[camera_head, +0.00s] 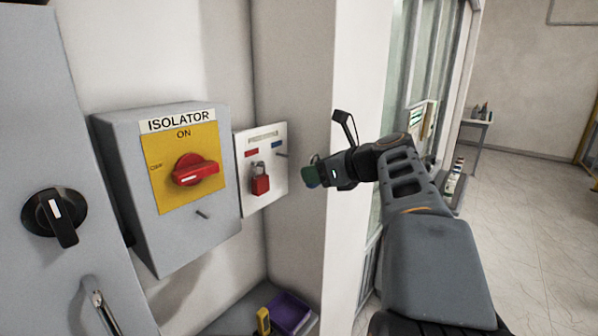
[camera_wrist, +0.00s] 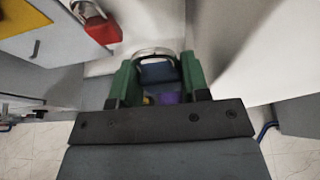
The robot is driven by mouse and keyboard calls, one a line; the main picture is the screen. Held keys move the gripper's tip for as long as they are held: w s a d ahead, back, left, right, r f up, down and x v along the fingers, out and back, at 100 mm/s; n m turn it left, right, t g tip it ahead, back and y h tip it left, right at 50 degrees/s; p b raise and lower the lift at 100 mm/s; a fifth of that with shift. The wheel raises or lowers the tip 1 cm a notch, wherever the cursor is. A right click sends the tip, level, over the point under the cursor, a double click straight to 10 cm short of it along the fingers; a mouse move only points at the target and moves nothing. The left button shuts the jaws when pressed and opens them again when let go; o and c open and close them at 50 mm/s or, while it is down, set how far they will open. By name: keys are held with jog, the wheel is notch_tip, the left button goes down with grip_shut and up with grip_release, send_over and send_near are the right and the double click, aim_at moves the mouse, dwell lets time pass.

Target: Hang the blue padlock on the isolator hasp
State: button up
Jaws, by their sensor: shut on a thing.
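The blue padlock (camera_wrist: 158,73) sits between the green fingertips of my gripper (camera_wrist: 157,82), which is shut on it. Its metal shackle (camera_wrist: 153,52) points away from my wrist. In the head view my gripper (camera_head: 310,176) is in front of the white pillar, right of the lock board and apart from it; the padlock is mostly hidden there. The grey isolator box (camera_head: 190,240) is at the left, with a red handle (camera_head: 194,171) on a yellow plate, marked ON. A short metal peg (camera_head: 202,214) sticks out below the plate; I cannot tell for certain that it is the hasp.
A white lock board (camera_head: 262,205) holds a red padlock (camera_head: 260,181) and a bare peg (camera_head: 283,156) under a blue label. A purple bin (camera_head: 290,312) and a yellow tool (camera_head: 263,320) are below. A grey cabinet (camera_head: 50,130) stands at left. The pillar is close to my gripper.

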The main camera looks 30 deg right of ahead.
jog(key=s+d+r, duration=0.1)
jog(key=s+d, duration=0.2)
jog(key=s, duration=0.5)
jog(key=shift+d, duration=0.35)
jog(key=shift+s+r, duration=0.1)
jog(key=shift+r, duration=0.1)
jog(key=shift+s+d, duration=0.1)
jog(key=s+d+p, duration=0.2)
jog(key=s, duration=0.4)
jog(key=shift+d, duration=0.35)
dwell(0.6)
dwell(1.1)
